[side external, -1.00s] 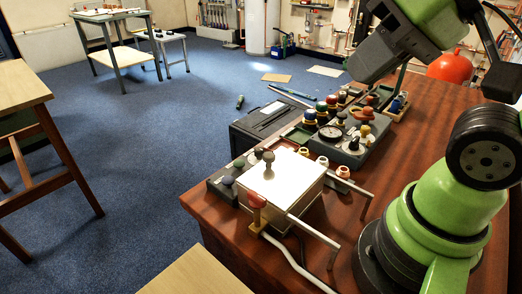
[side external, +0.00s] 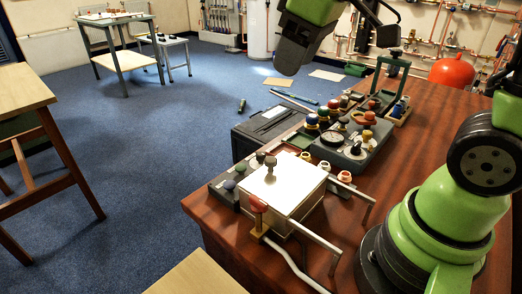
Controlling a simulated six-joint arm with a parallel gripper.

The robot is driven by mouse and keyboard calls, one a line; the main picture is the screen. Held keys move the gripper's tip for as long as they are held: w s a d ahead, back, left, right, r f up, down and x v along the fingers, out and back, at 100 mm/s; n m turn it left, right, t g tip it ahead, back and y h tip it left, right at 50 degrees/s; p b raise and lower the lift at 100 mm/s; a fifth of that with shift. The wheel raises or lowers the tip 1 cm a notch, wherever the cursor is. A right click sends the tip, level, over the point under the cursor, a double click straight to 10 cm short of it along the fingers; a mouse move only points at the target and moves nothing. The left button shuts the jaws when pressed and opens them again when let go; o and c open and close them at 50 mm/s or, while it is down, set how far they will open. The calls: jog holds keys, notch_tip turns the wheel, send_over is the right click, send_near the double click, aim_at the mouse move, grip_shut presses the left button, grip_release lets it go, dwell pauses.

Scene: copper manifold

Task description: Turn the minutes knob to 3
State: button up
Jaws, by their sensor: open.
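A grey control box (side external: 343,143) on the wooden bench carries a round white dial (side external: 330,135) and several coloured knobs. A black knob on a white disc (side external: 355,150) is at its near right corner. The markings are too small to read, so I cannot tell which knob is the minutes knob or where it points. My gripper (side external: 288,68) is a dark grey block at the end of the green arm. It is in the air above and behind the box, apart from every knob, and nothing shows in it. Its fingers are hard to make out.
A white-topped box (side external: 282,188) with a grey knob and metal rails stands nearer on the bench (side external: 390,190). Red, blue and yellow knobs crowd the bench's left side. A green frame (side external: 393,72) stands at the back.

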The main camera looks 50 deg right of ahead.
jog(key=w+d+f+n+g, duration=0.25)
jog(key=w+f+n, duration=0.25)
jog(key=w+f, duration=0.25)
jog(key=n+g+h, duration=0.1)
jog(key=n+g, duration=0.1)
jog(key=n, duration=0.2)
send_near(261, 153)
jog(key=shift+t, duration=0.25)
jog(key=f, duration=0.9)
jog(key=shift+s+f, duration=0.15)
jog(key=shift+s, duration=0.05)
jog(key=c, duration=0.9)
